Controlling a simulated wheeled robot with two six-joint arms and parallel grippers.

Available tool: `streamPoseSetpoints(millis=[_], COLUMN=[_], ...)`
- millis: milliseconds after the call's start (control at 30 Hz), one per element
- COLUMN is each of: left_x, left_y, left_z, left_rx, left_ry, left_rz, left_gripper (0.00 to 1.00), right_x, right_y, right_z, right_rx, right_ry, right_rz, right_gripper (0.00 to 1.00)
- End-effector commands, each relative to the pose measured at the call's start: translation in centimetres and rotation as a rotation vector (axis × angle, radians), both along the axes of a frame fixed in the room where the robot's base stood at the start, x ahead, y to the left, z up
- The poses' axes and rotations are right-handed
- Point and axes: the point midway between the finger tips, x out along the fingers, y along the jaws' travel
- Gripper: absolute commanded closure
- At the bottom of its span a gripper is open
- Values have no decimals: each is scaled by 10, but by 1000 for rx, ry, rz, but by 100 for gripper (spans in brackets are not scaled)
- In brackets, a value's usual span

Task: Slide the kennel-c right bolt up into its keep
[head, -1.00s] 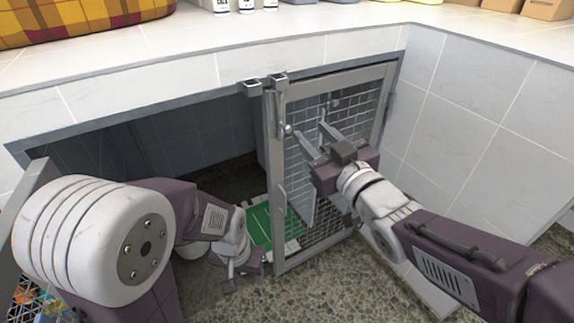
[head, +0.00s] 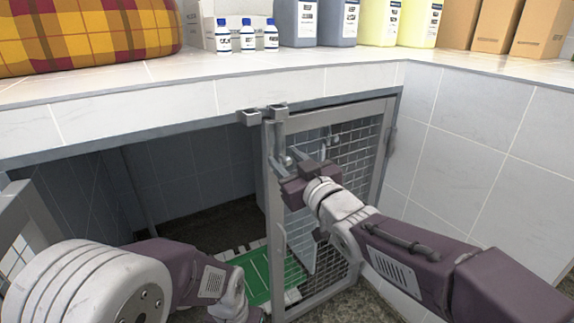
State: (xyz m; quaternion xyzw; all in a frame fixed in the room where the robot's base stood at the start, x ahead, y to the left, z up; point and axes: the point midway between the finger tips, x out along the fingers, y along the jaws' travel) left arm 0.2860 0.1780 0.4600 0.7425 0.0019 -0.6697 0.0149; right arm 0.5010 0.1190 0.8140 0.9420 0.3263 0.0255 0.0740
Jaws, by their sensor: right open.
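The right mesh door (head: 350,140) stands in the right part of the kennel opening. Its bolt (head: 279,133) runs upright on the door's left stile, with a round knob (head: 288,160). A square metal keep (head: 278,110) sits on the top rail just above that stile. Whether the bolt's tip is inside the keep is too small to tell. My right gripper (head: 291,150) is open at the stile, its fingers either side of the knob; contact is unclear. My left gripper is low at the bottom edge, largely cut off, and its fingers cannot be made out.
A second keep (head: 249,117) is beside the first. The left door (head: 25,225) is swung open at the far left. The left opening is dark, with a green mat (head: 255,270) on its floor. Bottles (head: 247,38), jugs (head: 385,22) and boxes (head: 495,25) stand on the counter (head: 330,60).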

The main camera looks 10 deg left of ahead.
Motion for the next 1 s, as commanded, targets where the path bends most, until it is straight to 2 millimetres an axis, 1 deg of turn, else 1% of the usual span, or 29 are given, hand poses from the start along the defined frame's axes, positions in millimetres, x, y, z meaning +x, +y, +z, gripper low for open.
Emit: streamPoseSetpoints(millis=[167,200,267,300,333,1000], left_x=[0,0,0,0,0,0], left_y=[0,0,0,0,0,0], left_z=[0,0,0,0,0,0], left_rx=[0,0,0,0,0,0], left_ry=[0,0,0,0,0,0], left_rz=[0,0,0,0,0,0], left_gripper=[48,48,48,48,48,48], right_x=[0,0,0,0,0,0], right_y=[0,0,0,0,0,0], right_z=[0,0,0,0,0,0], right_rx=[0,0,0,0,0,0], right_ry=[0,0,0,0,0,0], right_rz=[0,0,0,0,0,0], right_gripper=[60,65,82,93,100,100])
